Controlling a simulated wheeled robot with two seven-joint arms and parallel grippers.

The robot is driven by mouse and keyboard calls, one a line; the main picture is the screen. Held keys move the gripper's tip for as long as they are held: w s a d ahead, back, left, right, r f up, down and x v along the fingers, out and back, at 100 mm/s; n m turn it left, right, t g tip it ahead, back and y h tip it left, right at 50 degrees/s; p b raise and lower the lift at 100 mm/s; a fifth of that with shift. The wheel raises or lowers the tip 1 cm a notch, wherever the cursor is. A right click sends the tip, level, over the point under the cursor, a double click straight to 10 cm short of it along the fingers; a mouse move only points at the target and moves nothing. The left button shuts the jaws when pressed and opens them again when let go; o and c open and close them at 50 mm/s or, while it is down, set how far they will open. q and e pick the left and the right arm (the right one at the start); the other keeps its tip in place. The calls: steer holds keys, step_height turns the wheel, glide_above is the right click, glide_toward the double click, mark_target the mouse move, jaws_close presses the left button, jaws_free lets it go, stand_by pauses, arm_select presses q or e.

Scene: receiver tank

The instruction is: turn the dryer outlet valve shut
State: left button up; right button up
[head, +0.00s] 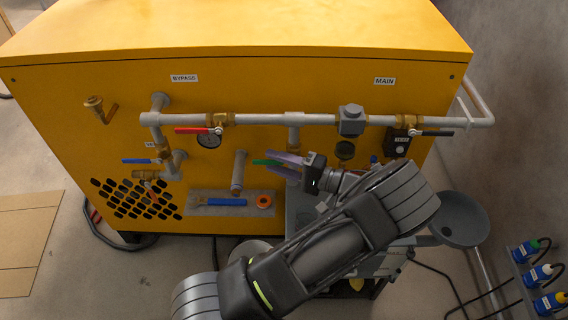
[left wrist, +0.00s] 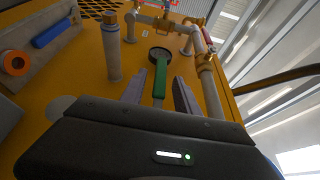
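My left gripper (head: 275,164) is in front of the yellow cabinet, below the upper grey pipe. Its two purplish fingers are apart, with a green lever handle (head: 264,163) between them. In the left wrist view, the green handle (left wrist: 159,82) lies lengthwise between the fingers of my left gripper (left wrist: 160,88), with gaps visible on both sides. The valve body of the green handle is hidden. Other levers are red (head: 192,130), black (head: 432,133) and blue (head: 140,161). No readable label marks the dryer outlet valve. My right gripper is not in view.
The grey pipe (head: 265,119) runs along the yellow cabinet (head: 240,85) below BYPASS and MAIN labels. A shelf (head: 195,207) holds a blue bar and an orange ring. A pipe stub (head: 239,172) stands left of the gripper. A grey bowl (head: 460,220) stands at the right.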

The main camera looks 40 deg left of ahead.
arm_select(q)
steer(key=v, duration=0.7)
steer(key=shift+d+b, duration=0.3)
steer(key=shift+b, duration=0.05)
